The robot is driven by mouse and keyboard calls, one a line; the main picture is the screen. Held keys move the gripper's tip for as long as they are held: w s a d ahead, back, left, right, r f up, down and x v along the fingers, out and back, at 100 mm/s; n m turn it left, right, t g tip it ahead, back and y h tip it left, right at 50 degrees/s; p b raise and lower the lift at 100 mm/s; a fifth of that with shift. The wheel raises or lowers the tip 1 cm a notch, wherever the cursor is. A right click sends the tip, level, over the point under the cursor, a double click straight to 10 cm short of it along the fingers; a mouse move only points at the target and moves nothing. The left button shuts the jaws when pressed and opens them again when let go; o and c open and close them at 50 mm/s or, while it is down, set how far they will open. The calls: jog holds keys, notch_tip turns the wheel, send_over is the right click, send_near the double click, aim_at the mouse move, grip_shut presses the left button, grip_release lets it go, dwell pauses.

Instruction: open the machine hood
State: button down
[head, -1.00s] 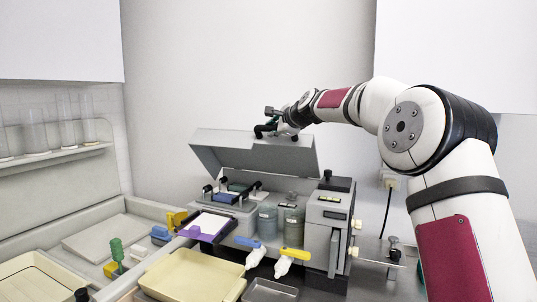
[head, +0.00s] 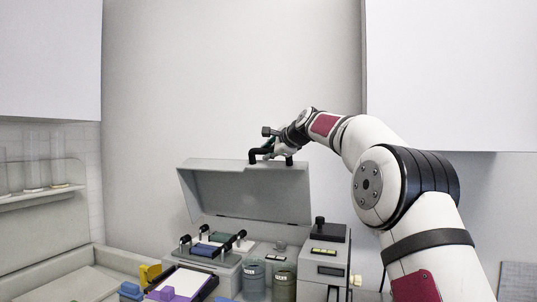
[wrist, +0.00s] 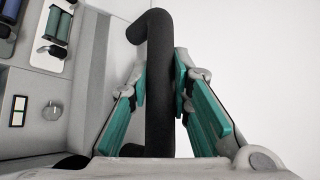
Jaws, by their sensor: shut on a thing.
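The machine hood (head: 245,190) is a grey lid, swung up and standing steeply tilted at the back of the machine, with the machine's inside exposed below it. A black bar handle (head: 288,160) sits on its upper edge. My gripper (head: 269,150) is at this handle. In the wrist view the handle (wrist: 160,50) runs between the teal fingers of my gripper (wrist: 160,78), which are shut on it. The lower end of the handle is partly hidden by the gripper body.
Below the hood are bottles (head: 254,280), a bay with black-knobbed posts (head: 211,249) and a grey unit with a black knob (head: 327,236). A purple-edged tray (head: 185,283) is in front. White cabinets (head: 450,75) hang at both sides. The wall behind is bare.

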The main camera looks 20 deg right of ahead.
jog(key=shift+r, duration=0.15)
jog(key=c, duration=1.4)
grip_release()
jog(key=shift+c, duration=0.2)
jog(key=shift+s+d, duration=0.1)
jog(key=shift+s, duration=0.05)
jog(key=v, duration=1.1)
jog(key=shift+s, duration=0.35)
